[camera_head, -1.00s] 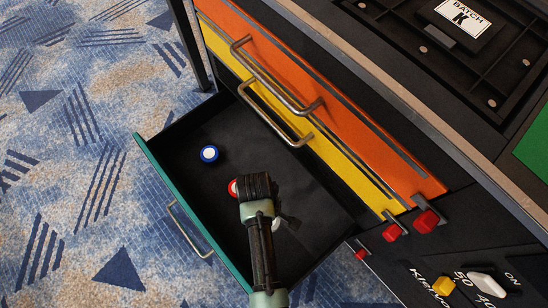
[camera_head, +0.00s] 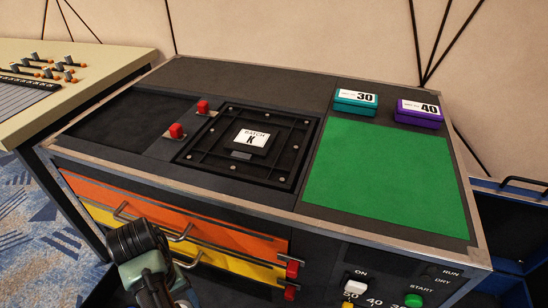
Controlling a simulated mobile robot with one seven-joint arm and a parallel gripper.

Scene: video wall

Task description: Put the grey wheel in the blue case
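I see no grey wheel in this view. My gripper (camera_head: 135,238) is at the lower left, in front of the orange drawer (camera_head: 180,218) and yellow drawer (camera_head: 205,256). Its dark ribbed end faces away, so I cannot tell whether it is open or holds anything. A teal case (camera_head: 356,101) labelled 30 and a purple case (camera_head: 418,114) labelled 40 lie at the console's back right. No case there is plainly blue. A dark container with blue edges (camera_head: 518,188) is cut off at the right; I cannot tell whether it is the case.
A green mat (camera_head: 385,180) covers the console's right side. A black framed tray (camera_head: 245,147) marked BATCH K lies at its middle, with red knobs (camera_head: 176,131) beside it. Switches and a green button (camera_head: 413,300) are on the front. A beige desk (camera_head: 75,85) stands at left.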

